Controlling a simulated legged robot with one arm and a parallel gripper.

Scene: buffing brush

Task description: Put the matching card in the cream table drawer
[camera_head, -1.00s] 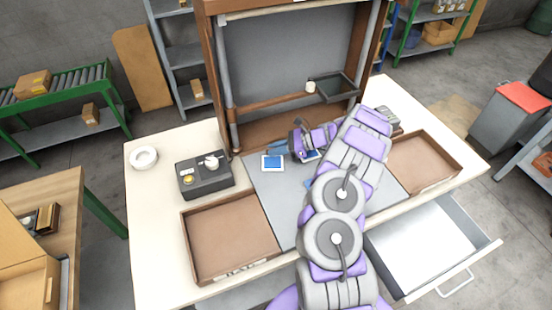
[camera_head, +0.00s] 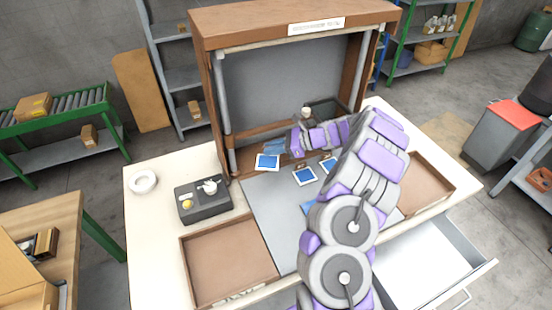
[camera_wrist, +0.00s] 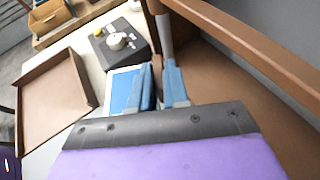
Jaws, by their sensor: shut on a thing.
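My gripper (camera_head: 276,147) is shut on a blue card with a white border (camera_head: 267,162). In the wrist view the held card (camera_wrist: 120,92) shows beside the left blue finger, partly hidden by it. Two more blue-and-white cards lie behind the grey mat's middle: one card (camera_head: 305,176) and another card (camera_head: 328,164) to its right, partly hidden by my arm. Their picture details are too small to read. The cream table (camera_head: 150,240) has an open drawer (camera_head: 425,262) at front right, with a pale, bare-looking interior; my arm covers part of it.
A brown frame (camera_head: 215,100) with a sign stands at the table's back. A black control box (camera_head: 203,201) and a white ring (camera_head: 143,181) are at left. Brown trays flank the grey mat: a left tray (camera_head: 230,262) and a right tray (camera_head: 425,185). A dark bin (camera_head: 322,112) sits inside the frame.

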